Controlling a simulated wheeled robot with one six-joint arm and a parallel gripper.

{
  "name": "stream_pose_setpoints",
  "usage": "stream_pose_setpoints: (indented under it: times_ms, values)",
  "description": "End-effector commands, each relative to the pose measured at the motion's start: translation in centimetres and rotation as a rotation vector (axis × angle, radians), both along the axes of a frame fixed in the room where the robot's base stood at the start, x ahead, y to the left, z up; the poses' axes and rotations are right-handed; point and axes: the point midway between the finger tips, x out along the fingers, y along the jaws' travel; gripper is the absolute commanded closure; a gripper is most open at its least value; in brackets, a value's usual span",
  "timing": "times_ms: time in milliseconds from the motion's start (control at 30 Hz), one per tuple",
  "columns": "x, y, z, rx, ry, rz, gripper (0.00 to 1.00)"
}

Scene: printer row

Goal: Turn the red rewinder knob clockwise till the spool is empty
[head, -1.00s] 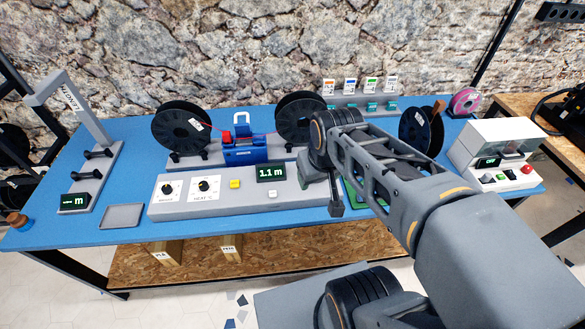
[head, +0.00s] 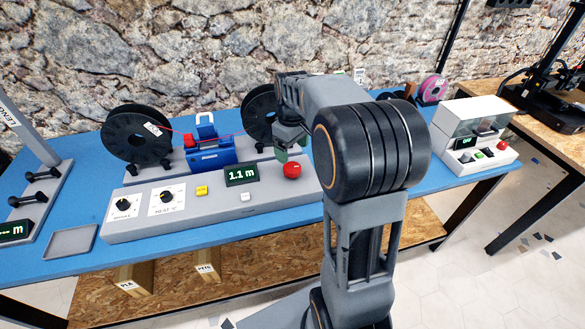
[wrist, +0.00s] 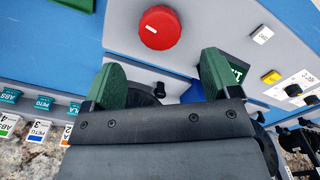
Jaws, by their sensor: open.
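The red rewinder knob (head: 292,170) is on the right end of the long grey control base (head: 150,225). In the wrist view the knob (wrist: 160,27) lies ahead of and between the green fingers, apart from them. My gripper (wrist: 160,72) is open and empty; in the head view it (head: 284,152) hangs just above and behind the knob, mostly hidden by my arm. Two black spools stand behind the base: a left spool (head: 137,139) and a right spool (head: 258,115), partly hidden. A red strand runs between them through the blue unit (head: 208,154). The display (head: 242,175) reads 1.1 m.
The base also carries two dials, a yellow button (head: 201,190) and a white button (head: 245,196). A grey tray (head: 70,241) lies at left. A white machine (head: 478,135) stands at right. The stone wall is close behind the blue table (head: 270,216).

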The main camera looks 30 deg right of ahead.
Motion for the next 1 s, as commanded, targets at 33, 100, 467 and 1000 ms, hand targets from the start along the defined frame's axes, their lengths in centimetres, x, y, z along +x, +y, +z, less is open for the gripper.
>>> stream_pose_setpoints:
  times_ms: [33, 100, 467, 1000]
  values:
    - [-0.1, 0.0, -1.2, 0.001, 0.004, -0.001, 0.18]
    - [-0.1, 0.0, -2.5, 0.002, 0.004, -0.001, 0.18]
    - [0.0, 0.0, -6.7, 0.000, 0.000, -0.002, 0.18]
    - [0.0, 0.0, -7.3, -0.001, -0.001, -0.002, 0.27]
